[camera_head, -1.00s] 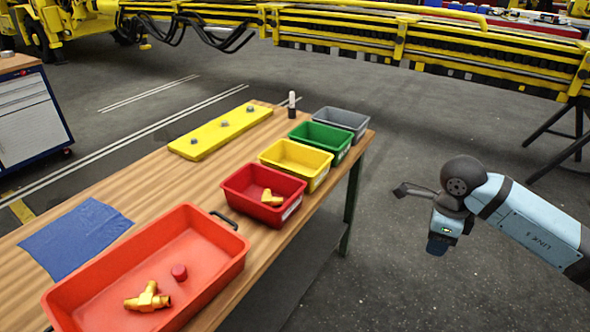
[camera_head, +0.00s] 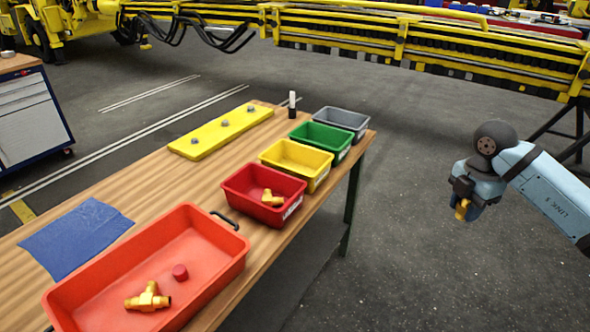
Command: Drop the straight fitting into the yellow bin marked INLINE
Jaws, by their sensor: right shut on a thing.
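My right gripper (camera_head: 464,202) hangs over the floor to the right of the table, pointing downward. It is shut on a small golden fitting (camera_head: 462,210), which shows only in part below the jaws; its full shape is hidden. The yellow bin (camera_head: 286,173) stands on the table between the red bin and the green bin. It looks empty, and its front label is too small to read. The gripper is well to the right of this bin and apart from it. My left gripper is not in view.
A red bin (camera_head: 245,205) holds a golden elbow fitting (camera_head: 271,197). A green bin (camera_head: 340,152) and a grey bin (camera_head: 358,127) stand behind the yellow one.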

